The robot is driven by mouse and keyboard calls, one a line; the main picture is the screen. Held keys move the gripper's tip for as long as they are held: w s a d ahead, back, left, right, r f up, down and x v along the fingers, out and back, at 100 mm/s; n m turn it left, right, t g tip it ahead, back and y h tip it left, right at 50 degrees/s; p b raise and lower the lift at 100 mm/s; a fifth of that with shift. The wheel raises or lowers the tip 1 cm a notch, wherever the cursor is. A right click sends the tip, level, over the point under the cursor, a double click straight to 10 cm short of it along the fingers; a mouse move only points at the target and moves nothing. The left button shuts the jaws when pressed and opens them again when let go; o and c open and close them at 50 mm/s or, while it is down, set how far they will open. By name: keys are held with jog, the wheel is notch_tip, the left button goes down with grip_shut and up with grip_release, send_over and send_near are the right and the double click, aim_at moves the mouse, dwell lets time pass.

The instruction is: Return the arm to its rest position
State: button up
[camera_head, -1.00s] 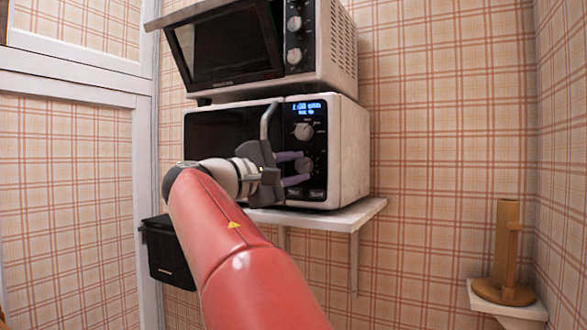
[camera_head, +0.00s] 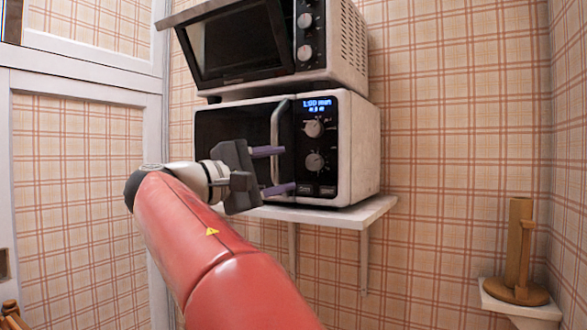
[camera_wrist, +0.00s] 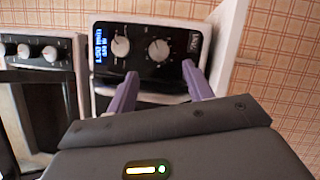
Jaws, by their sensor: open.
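My gripper (camera_head: 280,170) is in front of the lower microwave (camera_head: 358,150), with its two purple fingers apart and nothing between them. In the wrist view my gripper (camera_wrist: 160,85) points at the control panel of the microwave (camera_wrist: 145,50), with its two knobs and blue lit display. My red arm reaches up from the bottom of the head view. The microwave door is shut, and the gripper body hides the lower part of its front. I cannot tell the exact gap between fingertips and panel.
A toaster oven (camera_head: 345,45) stands on top of the microwave. Both rest on a white wall shelf (camera_head: 370,212). A wooden holder (camera_head: 520,250) stands on a small shelf (camera_head: 525,308) at the lower right. A white-framed panel (camera_head: 80,200) is at the left. The space right of the arm looks clear.

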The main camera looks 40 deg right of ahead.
jog(key=shift+a, duration=0.6)
jog(key=shift+f, duration=0.1)
jog(key=s+a+f+t+y, duration=0.1)
jog(key=s+a+f+y, duration=0.15)
jog(key=f, duration=0.55)
jog(key=s+a+f+n+t+y, duration=0.1)
jog(key=s+f+t+y, duration=0.1)
jog(key=f+y, duration=0.35)
jog(key=s+a+f+t+y, duration=0.1)
jog(key=s+a+f+y, duration=0.1)
jog(key=f, duration=0.7)
jog(key=s+a+f+m+y, duration=0.1)
jog(key=s+a+f+y, duration=0.2)
jog(key=f, duration=0.3)
jog(key=s+a+f+m+y, duration=0.2)
jog(key=s+a+f+y, duration=0.1)
jog(key=a+f, duration=0.2)
jog(key=s+a+f+m+t+y+p, duration=0.1)
jog(key=s+a+f+y, duration=0.2)
jog(key=f, duration=0.4)
jog(key=shift+a+f+m, duration=0.35)
jog(key=shift+a+m, duration=0.05)
jog(key=shift+a, duration=0.2)
jog(key=shift+s, duration=0.1)
